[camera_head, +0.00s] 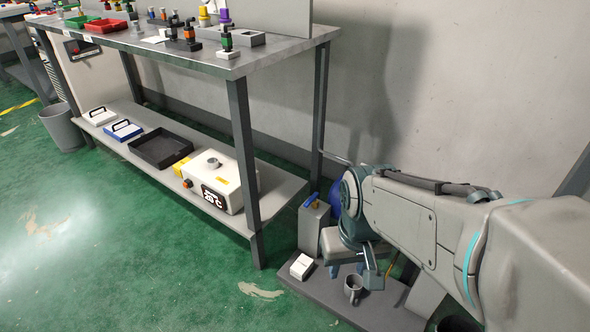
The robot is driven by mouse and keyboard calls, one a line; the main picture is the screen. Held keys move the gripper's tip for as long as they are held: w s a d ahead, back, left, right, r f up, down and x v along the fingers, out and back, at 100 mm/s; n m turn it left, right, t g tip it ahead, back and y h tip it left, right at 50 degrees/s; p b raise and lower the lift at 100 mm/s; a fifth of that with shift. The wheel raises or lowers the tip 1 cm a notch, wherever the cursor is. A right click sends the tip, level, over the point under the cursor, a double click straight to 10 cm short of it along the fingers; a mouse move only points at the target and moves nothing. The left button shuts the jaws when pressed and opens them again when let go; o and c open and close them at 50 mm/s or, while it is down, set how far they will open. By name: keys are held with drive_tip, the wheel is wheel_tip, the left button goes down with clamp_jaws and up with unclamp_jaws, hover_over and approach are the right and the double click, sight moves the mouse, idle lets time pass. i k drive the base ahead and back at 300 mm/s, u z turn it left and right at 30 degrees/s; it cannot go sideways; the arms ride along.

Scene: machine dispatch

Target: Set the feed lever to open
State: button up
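A small blue lever with a yellow part (312,201) sits on top of a grey upright box (313,230) at the lower middle, just right of the workbench. It lies tilted; I see no readable open or shut marking on it. I cannot be sure that it is the feed lever. My arm reaches in from the right, and my gripper (371,270) points down to the right of the grey box, apart from the lever. The arm partly hides the gripper, and its finger gap does not show clearly.
A dark low platform (393,310) carries the grey box, a white box (301,266) and a grey mug (353,287). The workbench (287,44) stands left, with a white device (226,180) and black tray (161,147) on its lower shelf. The green floor is clear in front.

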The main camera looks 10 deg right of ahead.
sight(315, 197)
drive_tip(key=z, duration=0.1)
drive_tip(key=k, duration=0.3)
drive_tip(key=u, duration=0.65)
drive_tip(key=i, duration=0.7)
drive_tip(key=z, duration=1.3)
